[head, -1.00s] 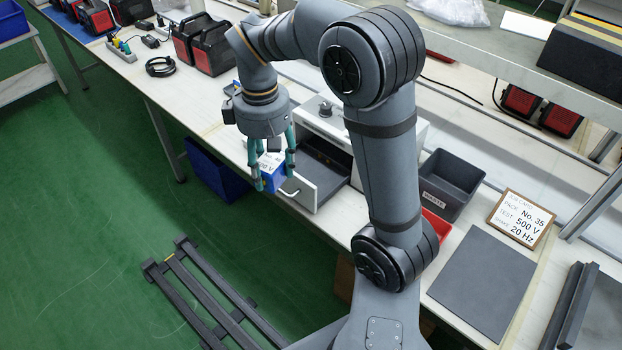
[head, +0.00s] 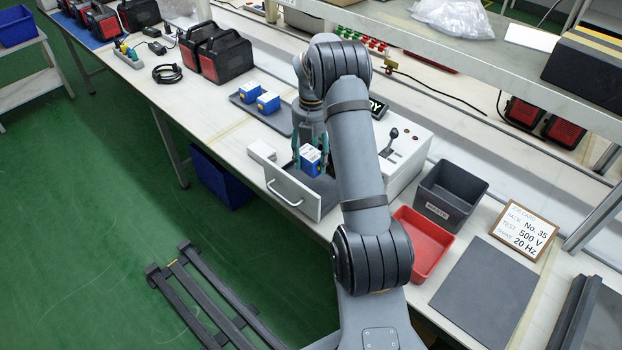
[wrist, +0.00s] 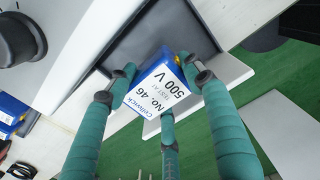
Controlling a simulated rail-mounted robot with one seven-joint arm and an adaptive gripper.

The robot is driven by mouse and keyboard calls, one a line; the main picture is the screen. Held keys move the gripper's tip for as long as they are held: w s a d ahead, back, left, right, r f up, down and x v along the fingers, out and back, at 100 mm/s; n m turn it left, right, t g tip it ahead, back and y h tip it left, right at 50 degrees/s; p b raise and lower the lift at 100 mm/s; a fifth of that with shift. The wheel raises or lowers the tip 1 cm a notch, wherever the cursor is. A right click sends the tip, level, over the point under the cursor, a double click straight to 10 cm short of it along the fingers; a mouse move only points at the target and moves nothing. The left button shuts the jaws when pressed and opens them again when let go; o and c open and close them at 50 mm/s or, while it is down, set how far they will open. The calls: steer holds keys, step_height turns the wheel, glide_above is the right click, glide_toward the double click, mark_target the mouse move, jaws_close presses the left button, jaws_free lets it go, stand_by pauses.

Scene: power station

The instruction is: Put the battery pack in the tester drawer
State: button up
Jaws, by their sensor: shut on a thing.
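The battery pack (head: 311,157) is a blue block with a white top label. In the wrist view the pack (wrist: 162,82) reads No. 46 and 500 V. My gripper (head: 311,165) points down with its teal fingers shut around the pack. The grey-lined tester drawer (head: 292,194) is pulled out, its white front and handle facing the aisle. In the head view the pack is over or inside the open drawer; its height above the floor cannot be told. The drawer's floor (wrist: 180,30) shows beside the pack in the wrist view. The white tester (head: 408,150) is partly hidden by my arm.
Two more blue packs (head: 268,102) lie on a dark tray left of the tester. A red bin (head: 420,245) and a grey waste bin (head: 450,195) stand right. The job card (head: 523,230) reads No. 35, 500 V, 20 Hz. A dark mat (head: 485,287) lies clear.

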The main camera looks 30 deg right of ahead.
mark_target(311, 154)
steer(key=shift+f, duration=3.45)
steer(key=shift+f, duration=0.1)
steer(key=o, duration=1.7)
steer(key=shift+o, duration=0.2)
step_height(311, 154, up, 12)
steer(key=shift+r, duration=0.1)
